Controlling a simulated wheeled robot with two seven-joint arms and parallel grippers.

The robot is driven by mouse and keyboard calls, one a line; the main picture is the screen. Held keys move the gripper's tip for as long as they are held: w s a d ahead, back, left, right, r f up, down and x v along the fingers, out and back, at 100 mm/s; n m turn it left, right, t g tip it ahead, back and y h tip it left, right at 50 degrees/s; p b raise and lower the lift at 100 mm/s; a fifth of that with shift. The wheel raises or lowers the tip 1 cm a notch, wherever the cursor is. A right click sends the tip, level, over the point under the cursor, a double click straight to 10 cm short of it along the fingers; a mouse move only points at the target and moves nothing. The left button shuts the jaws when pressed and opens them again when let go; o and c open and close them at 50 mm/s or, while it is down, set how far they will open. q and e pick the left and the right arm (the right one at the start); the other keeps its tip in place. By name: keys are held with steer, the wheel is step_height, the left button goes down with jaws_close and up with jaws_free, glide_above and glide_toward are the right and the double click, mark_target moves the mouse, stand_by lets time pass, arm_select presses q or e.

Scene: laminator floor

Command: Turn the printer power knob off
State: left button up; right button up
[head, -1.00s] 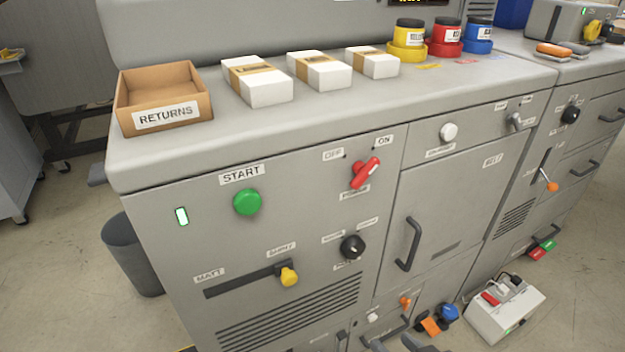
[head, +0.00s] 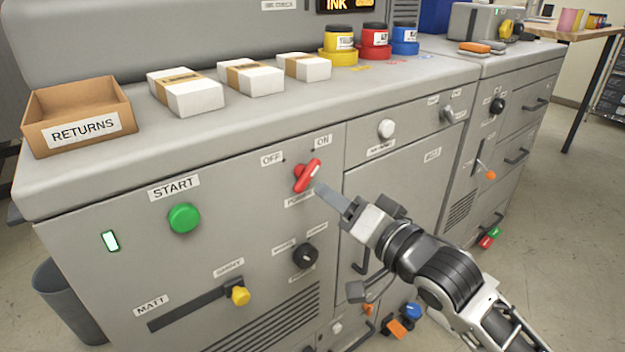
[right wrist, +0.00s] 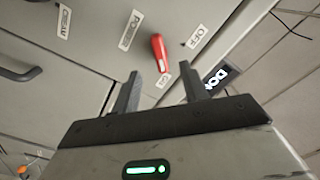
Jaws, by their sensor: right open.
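The red power knob (head: 308,176) is on the grey printer front, below the OFF label (head: 271,159) and the ON label (head: 322,141). Its handle is tilted, with its upper end towards ON. My right gripper (head: 325,191) is just to the lower right of the knob, pointing at it. In the right wrist view the gripper (right wrist: 160,88) is open, and the red knob (right wrist: 159,52) shows beyond and between its two fingertips. I see no grip on the knob; contact cannot be told. My left gripper is not in view.
A green START button (head: 184,218), a black knob (head: 305,255) and a yellow slider (head: 240,296) share the panel. A white knob (head: 386,129) is to the right. The RETURNS box (head: 80,113) and white packs (head: 186,92) stand on top.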

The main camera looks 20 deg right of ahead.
mark_target(308, 180)
steer(key=x, duration=0.7)
steer(key=shift+f, duration=0.1)
steer(key=c, duration=0.9)
steer(key=shift+c, duration=0.2)
